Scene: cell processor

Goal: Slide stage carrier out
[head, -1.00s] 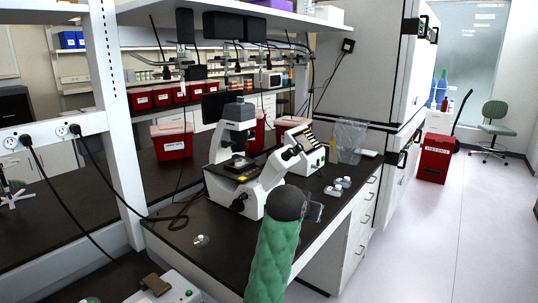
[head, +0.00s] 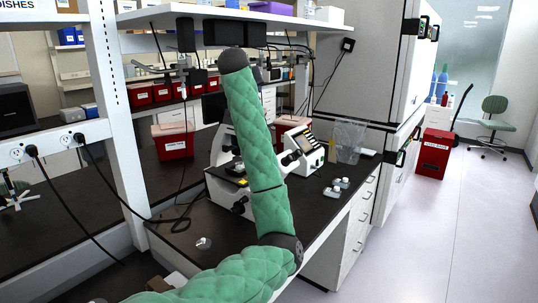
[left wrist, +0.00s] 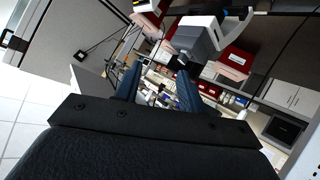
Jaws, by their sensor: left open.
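The white microscope (head: 222,150) stands on the dark bench and my raised green arm covers part of it. Its dark stage (head: 236,168) with a small yellow mark shows left of the arm; the stage carrier cannot be told apart from it. In the left wrist view, white and grey microscope parts (left wrist: 198,38) appear tilted at the upper right. My left gripper (left wrist: 157,70) shows there with two dark blue fingers apart and nothing seen between them. My right gripper is not in view.
A white device with a screen (head: 300,148) and a clear bin (head: 349,140) stand right of the microscope. Small white items (head: 337,187) lie at the bench's right edge. A shelf (head: 225,15) hangs above. Black cables (head: 180,215) lie left.

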